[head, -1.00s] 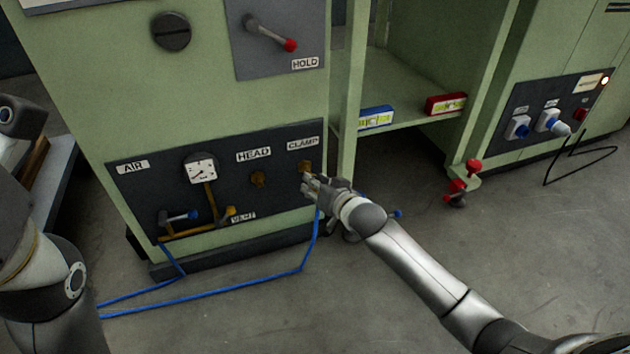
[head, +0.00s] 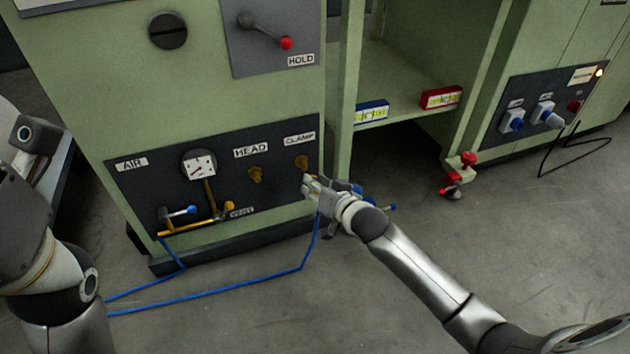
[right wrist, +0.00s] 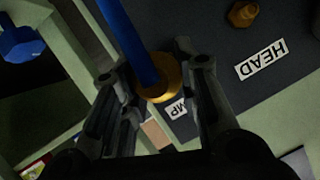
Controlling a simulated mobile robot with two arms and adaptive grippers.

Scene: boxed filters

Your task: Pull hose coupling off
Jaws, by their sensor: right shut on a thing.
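My right gripper (head: 307,184) is at the lower right of the CLAMP label, just in front of the panel. In the right wrist view its fingers (right wrist: 160,92) are shut on the brass hose coupling (right wrist: 162,84), with the blue hose (right wrist: 137,40) running up from it. In the head view the brass CLAMP port (head: 302,161) shows above the fingertips, with a small gap between them. The coupling is hidden by the gripper there. The blue hose (head: 309,252) hangs below the gripper to the floor. My left gripper is out of view.
A green shelf with a blue box (head: 371,112) and a red box (head: 440,97) stands to the right. Floor in front is open.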

